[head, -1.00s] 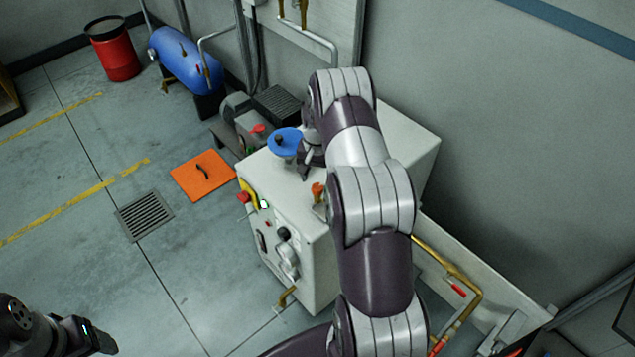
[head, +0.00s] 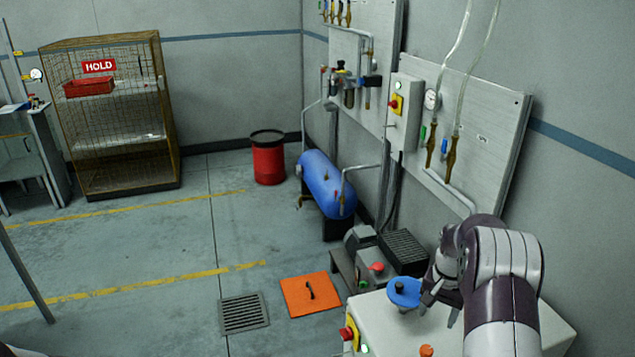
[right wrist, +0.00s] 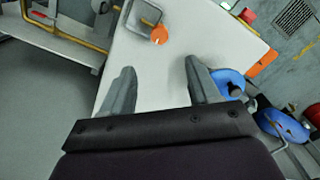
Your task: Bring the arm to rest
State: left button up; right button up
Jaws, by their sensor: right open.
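My right arm (head: 502,290) comes in at the lower right of the head view, over a white machine cabinet (head: 547,333). My right gripper (head: 440,305) hangs above the cabinet top, right of a blue disc with a dark knob (head: 404,293). In the right wrist view the two fingers of my right gripper (right wrist: 158,80) stand wide apart with nothing between them except the white top behind. There the blue disc (right wrist: 232,78) shows just past the right-hand finger, partly hidden by it. I cannot tell whether they touch. My left gripper is out of view.
An orange knob (head: 426,351) and a red button (head: 346,333) sit near the cabinet's front. A motor (head: 371,268), blue tank (head: 327,184) and wall panel (head: 478,120) stand behind. An orange floor plate (head: 311,296) and drain grate (head: 243,314) lie left. Open floor extends left.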

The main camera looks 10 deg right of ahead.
jog(key=s+a+r+n, duration=0.2)
jog(key=s+a+n, duration=0.2)
jog(key=s+a, duration=0.5)
jog(key=s+a+r+n+t, duration=0.1)
jog(key=s+a+r+n, duration=0.2)
jog(key=s+a, duration=0.6)
jog(key=a+n, duration=0.2)
jog(key=a, duration=0.2)
jog(key=shift+r+n, duration=0.2)
jog(key=shift+n, duration=0.1)
